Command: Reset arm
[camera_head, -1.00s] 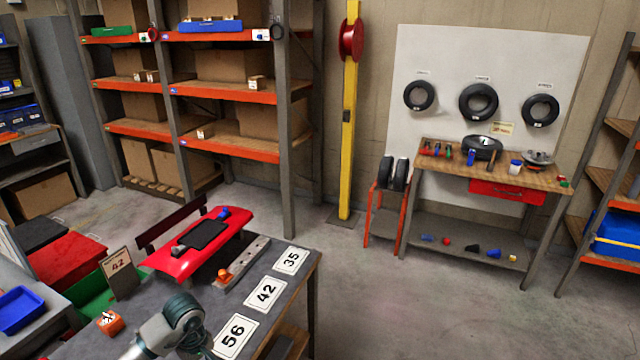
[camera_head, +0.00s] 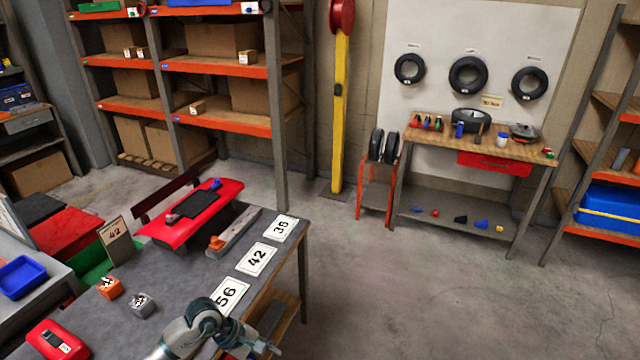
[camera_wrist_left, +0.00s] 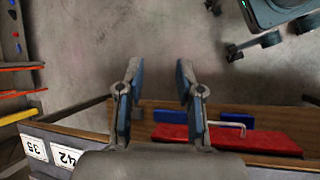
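My left arm comes in from the bottom of the head view, in front of the card 56 (camera_head: 229,296). My left gripper (camera_head: 266,342) is past the right edge of the grey table (camera_head: 185,282). In the left wrist view my left gripper (camera_wrist_left: 156,78) has its two fingers apart with nothing between them. My right gripper is not in view.
The table holds a red kart part (camera_head: 192,214), an orange cube (camera_head: 110,288), a grey cube (camera_head: 142,304), a red box (camera_head: 58,340) and cards 42 (camera_head: 256,259) and 35 (camera_head: 280,228). A workbench (camera_head: 480,150) stands at the back. The floor (camera_head: 400,290) to the right is clear.

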